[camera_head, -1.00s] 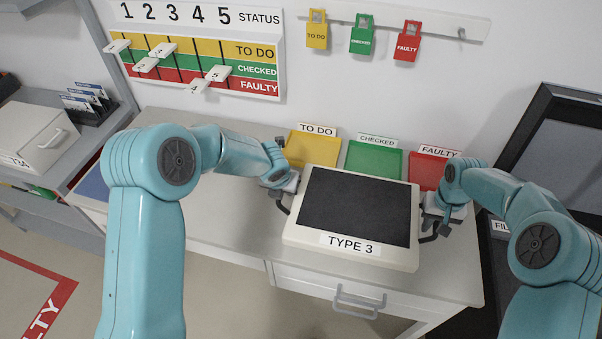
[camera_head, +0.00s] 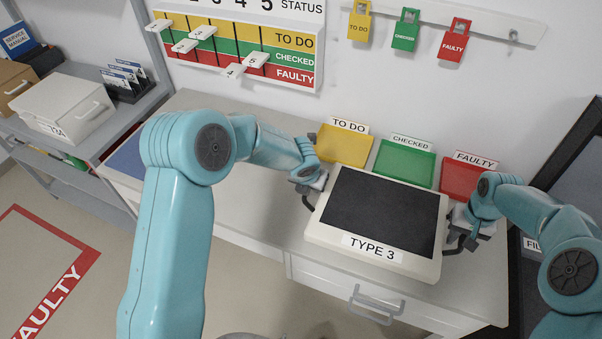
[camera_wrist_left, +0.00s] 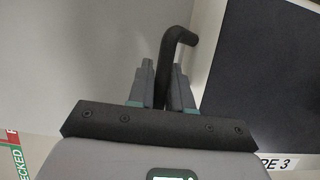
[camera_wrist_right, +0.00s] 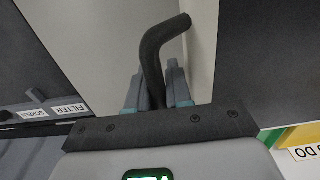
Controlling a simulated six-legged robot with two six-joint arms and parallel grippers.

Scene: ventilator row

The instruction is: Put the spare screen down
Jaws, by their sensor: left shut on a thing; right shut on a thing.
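The spare screen (camera_head: 384,212) is a cream-framed unit with a dark panel and a TYPE 3 label, face up, over the front part of the counter. I cannot tell whether it touches the counter. My left gripper (camera_head: 308,190) is shut on the black handle on its left side; that handle (camera_wrist_left: 172,60) shows between the fingers in the left wrist view. My right gripper (camera_head: 466,232) is shut on the black handle on its right side; that handle (camera_wrist_right: 155,60) shows in the right wrist view.
Behind the screen lie a yellow TO DO tray (camera_head: 344,146), a green CHECKED tray (camera_head: 404,164) and a red FAULTY tray (camera_head: 464,179). The counter (camera_head: 255,205) is bare left of the screen. A grey shelf with a drawer box (camera_head: 66,106) stands at far left.

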